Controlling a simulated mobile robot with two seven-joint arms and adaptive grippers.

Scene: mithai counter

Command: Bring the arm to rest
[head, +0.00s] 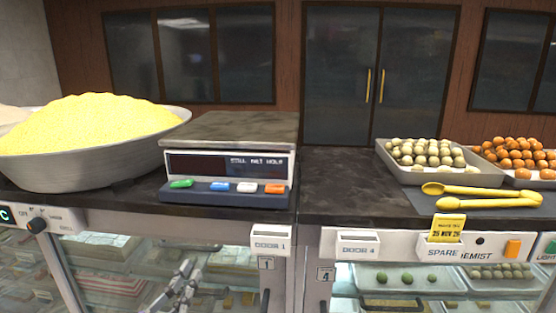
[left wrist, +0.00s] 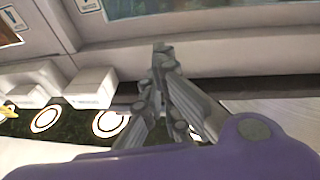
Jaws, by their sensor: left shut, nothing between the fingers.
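My left gripper (head: 180,283) shows low in the head view, in front of the glass of the display counter (head: 100,222) and below the dark countertop. Its fingers are shut with nothing between them. In the left wrist view the gripper (left wrist: 160,50) has its grey fingers together, pointing toward a pale panel. I cannot tell how far the fingertips are from that panel. My right gripper is in neither view.
On the counter stand a bowl of yellow sweets (head: 90,160), a scale (head: 230,150), trays of pale balls (head: 425,175) and orange balls (head: 490,171), and yellow tongs (head: 480,189). Door handles (head: 265,301) stick out low.

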